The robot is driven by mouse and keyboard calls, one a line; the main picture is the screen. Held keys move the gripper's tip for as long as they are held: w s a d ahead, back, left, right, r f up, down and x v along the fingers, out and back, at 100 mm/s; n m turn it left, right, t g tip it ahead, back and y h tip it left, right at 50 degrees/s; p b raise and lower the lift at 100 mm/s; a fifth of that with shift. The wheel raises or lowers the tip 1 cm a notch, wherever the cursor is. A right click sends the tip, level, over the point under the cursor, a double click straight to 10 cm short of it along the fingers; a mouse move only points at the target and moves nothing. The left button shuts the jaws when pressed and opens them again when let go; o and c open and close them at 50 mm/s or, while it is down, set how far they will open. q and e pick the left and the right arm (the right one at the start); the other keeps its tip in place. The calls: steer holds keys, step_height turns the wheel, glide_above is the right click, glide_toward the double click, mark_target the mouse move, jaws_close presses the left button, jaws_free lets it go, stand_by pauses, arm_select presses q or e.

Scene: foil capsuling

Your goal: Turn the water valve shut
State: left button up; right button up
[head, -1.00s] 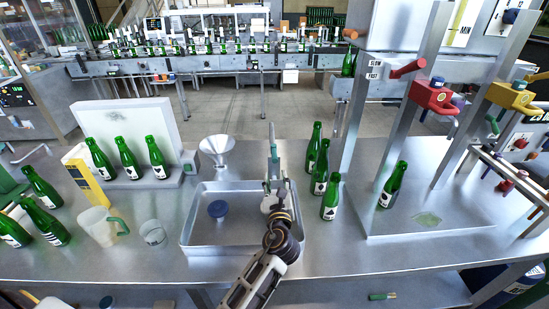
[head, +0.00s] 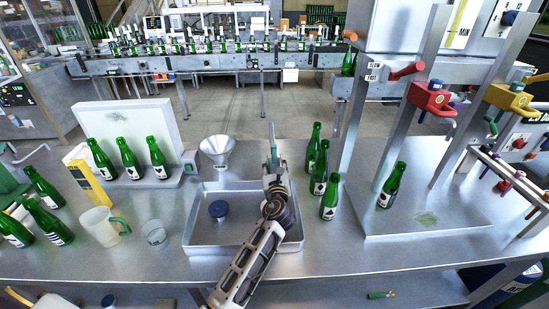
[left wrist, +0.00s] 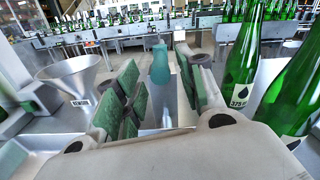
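A teal-green handle (head: 272,150) stands on a thin upright post at the back edge of the shallow metal tray; I take it for the water valve. In the left wrist view the teal handle (left wrist: 160,64) is upright, ahead of and between my fingers. My left gripper (head: 274,176) is just in front of it, over the back right of the tray. In the left wrist view the left gripper (left wrist: 157,88) is open, its green pads well apart, with no contact visible. The valve's lower part and any water are hidden. My right gripper is not in view.
The metal tray (head: 188,232) holds a blue round lid (head: 218,209). A funnel (head: 217,148) stands left of the handle. Green bottles (head: 329,198) stand close on the right. A jug (head: 100,226) and beaker (head: 154,234) are left. The front table edge is mostly clear.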

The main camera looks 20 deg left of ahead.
mark_target(275, 156)
arm_select(q)
steer(key=shift+x, duration=1.95)
jaws_close()
